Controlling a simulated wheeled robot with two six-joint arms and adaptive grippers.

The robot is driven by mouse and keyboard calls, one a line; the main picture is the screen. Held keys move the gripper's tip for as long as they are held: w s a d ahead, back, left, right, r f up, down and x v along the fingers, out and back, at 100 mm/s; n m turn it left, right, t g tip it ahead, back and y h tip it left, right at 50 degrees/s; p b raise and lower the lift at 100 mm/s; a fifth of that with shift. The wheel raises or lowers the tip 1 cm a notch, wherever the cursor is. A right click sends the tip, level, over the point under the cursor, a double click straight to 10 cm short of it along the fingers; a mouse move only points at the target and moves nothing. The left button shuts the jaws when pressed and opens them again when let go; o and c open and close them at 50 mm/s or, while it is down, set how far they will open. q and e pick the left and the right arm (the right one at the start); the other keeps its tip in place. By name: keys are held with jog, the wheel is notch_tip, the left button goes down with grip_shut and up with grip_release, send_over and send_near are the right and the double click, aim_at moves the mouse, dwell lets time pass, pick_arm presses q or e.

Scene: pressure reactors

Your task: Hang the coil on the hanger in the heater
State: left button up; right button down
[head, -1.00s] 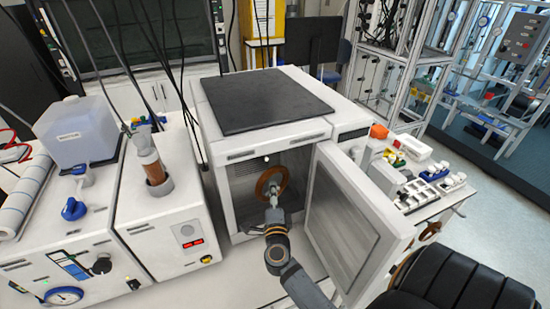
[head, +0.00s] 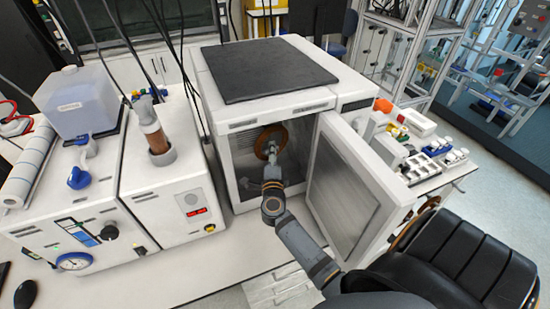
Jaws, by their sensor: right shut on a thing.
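The copper-brown ring-shaped coil (head: 262,139) is upright inside the open heater (head: 243,170), high in its chamber and close under the top edge of the opening. My right gripper (head: 272,152) is shut on the coil, at its lower right side, with my arm reaching in through the front opening. The hanger cannot be made out; the coil, the gripper or the heater's top edge may hide it. I cannot tell whether the coil touches it. My left gripper is not in view.
The heater door (head: 350,195) stands open to the right, close beside my right arm. White instruments (head: 175,195) stand to the left. More brown rings (head: 408,226) show beyond the door near a black chair (head: 445,255). Small racks (head: 425,150) fill the bench at right.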

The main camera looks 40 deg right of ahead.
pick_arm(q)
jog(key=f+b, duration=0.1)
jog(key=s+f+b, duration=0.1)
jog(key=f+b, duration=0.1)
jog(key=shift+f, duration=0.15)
pick_arm(e)
jog(key=w+d+f, duration=0.1)
jog(key=w, duration=0.5)
jog(key=shift+w+d, duration=0.3)
jog(key=shift+w, duration=0.05)
jog(key=shift+f, duration=0.1)
jog(key=c, duration=0.8)
grip_release()
jog(key=shift+o, duration=0.2)
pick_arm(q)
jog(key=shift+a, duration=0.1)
